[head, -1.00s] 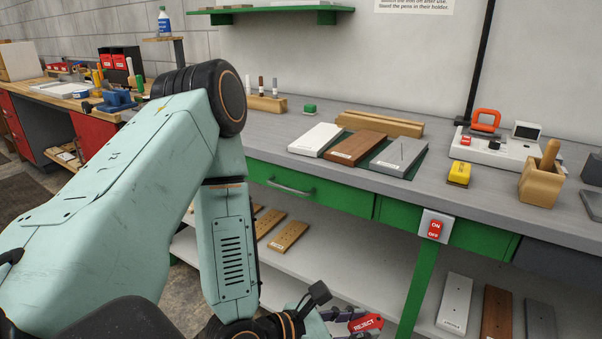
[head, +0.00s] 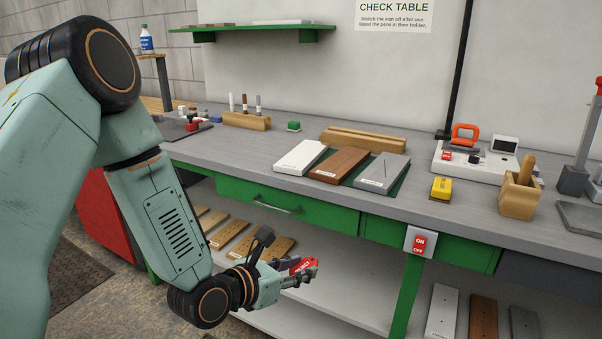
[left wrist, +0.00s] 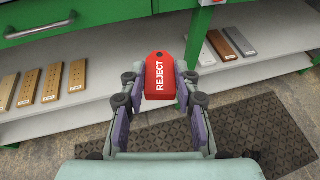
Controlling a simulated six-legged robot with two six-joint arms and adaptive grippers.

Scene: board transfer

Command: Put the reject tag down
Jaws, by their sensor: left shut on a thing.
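The red reject tag (left wrist: 160,78) is between the fingers of my left gripper (left wrist: 158,95) in the left wrist view, its white lettering facing the camera. My left gripper is shut on it. In the head view the tag (head: 303,265) shows small at the tip of my left gripper (head: 300,274), in front of the bench and below its top, near the lower shelf. My right gripper is in neither view.
Three boards, white (head: 300,157), brown (head: 339,165) and grey (head: 382,173), lie on the bench top (head: 270,172). A yellow block (head: 441,187) and a wooden holder (head: 519,196) stand to the right. More boards lie on the lower shelf (head: 345,300). Bare bench top runs along the front.

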